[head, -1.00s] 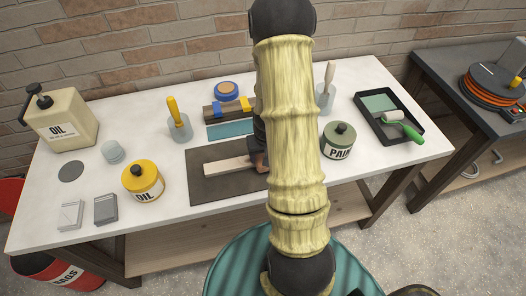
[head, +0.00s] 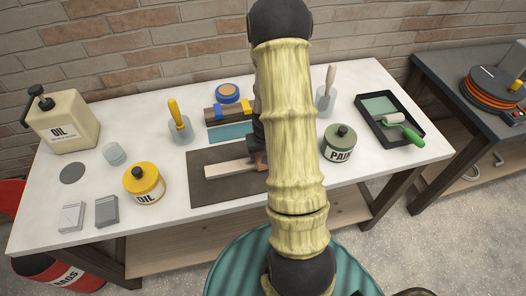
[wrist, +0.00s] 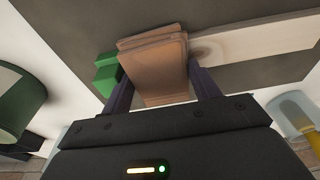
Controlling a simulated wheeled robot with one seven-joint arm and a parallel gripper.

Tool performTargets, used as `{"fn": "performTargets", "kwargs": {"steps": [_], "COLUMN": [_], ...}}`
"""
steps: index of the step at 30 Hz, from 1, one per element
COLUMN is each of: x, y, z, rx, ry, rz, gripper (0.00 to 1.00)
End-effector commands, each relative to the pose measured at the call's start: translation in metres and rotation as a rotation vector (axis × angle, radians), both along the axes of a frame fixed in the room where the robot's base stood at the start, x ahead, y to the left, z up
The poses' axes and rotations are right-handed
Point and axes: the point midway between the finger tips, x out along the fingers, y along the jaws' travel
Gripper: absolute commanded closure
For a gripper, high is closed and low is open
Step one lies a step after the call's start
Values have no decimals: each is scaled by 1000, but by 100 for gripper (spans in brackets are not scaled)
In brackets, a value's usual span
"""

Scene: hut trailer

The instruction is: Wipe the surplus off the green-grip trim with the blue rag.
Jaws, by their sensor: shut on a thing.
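My gripper (wrist: 155,88) is shut on a folded tan-brown rag (wrist: 155,60); it looks brown, not blue. The pale wooden trim (wrist: 255,40) lies on a dark mat, and the rag is at its grip end, seemingly against it. A faint brownish ring mark (wrist: 207,50) shows on the trim beside the rag. The trim's green grip (wrist: 105,74) shows just left of the rag in the wrist view. In the head view the trim (head: 228,169) runs left from my gripper (head: 257,162); my arm hides its right end. I cannot make out a blue rag.
The dark mat (head: 200,190) lies mid-table. A yellow oil tin (head: 144,184) stands left of it, a green paint tin (head: 339,144) right. Behind are a teal strip (head: 230,132), a blue tape roll (head: 228,92) and a yellow-handled tool (head: 177,115). A roller tray (head: 378,103) sits right.

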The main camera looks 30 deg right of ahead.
Motion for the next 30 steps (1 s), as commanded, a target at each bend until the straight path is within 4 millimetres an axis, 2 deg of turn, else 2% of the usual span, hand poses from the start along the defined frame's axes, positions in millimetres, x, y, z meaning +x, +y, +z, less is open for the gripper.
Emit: {"fn": "performTargets", "kwargs": {"steps": [9, 16, 23, 30], "x": [-5, 6, 7, -6], "y": [2, -2, -3, 2], "z": [-3, 0, -1, -5], "rx": [3, 2, 1, 3], "ry": [5, 4, 3, 5], "rz": [0, 1, 0, 2], "gripper": [57, 57, 57, 57]}}
